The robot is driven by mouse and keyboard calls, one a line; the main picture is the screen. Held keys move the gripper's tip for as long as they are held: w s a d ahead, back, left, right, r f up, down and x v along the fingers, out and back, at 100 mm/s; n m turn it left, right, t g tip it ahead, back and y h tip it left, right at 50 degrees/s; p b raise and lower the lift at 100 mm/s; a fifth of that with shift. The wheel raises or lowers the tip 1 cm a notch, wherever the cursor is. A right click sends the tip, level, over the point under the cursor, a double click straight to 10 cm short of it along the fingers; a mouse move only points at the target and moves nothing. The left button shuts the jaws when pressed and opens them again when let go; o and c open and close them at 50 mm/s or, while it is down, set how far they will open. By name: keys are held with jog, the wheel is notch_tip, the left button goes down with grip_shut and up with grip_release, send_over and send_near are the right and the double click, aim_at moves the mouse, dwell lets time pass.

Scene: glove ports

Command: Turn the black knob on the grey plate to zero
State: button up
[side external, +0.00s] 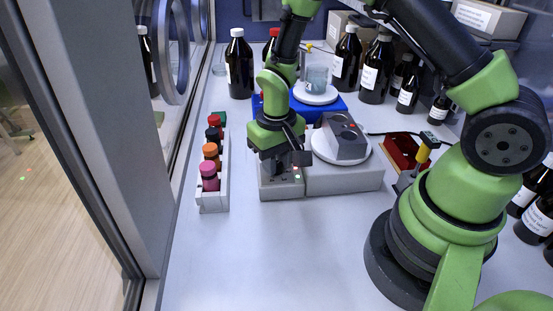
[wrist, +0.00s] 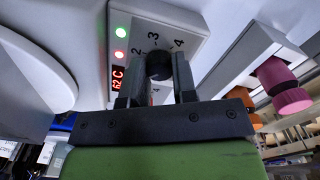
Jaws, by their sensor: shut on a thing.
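The black knob (wrist: 159,66) shows in the wrist view between my two fingers, on a grey plate (wrist: 187,17) marked with several numbers. My gripper (wrist: 157,88) is shut on the knob, with one finger on each side. A green light, a red light and a red display (wrist: 118,79) reading about "62 C" are beside the dial. The knob's pointer cannot be made out, so its setting is unclear. In the side external view my gripper (side external: 283,161) is low over the front control plate (side external: 282,188) and hides the knob.
A white rack (side external: 214,197) of several colour-capped bottles stands just left of my gripper. A white round plate with a grey device (side external: 345,138) is close on the right. A blue unit with a beaker (side external: 317,77) and brown bottles stand behind. The front floor is clear.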

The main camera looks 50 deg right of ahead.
jog(key=n, duration=1.1)
jog(key=shift+a, duration=0.1)
jog(key=shift+n, duration=1.9)
jog(key=o, duration=0.9)
jog(key=shift+o, duration=0.2)
jog(key=shift+r, duration=0.1)
notch_tip(320, 180, up, 10)
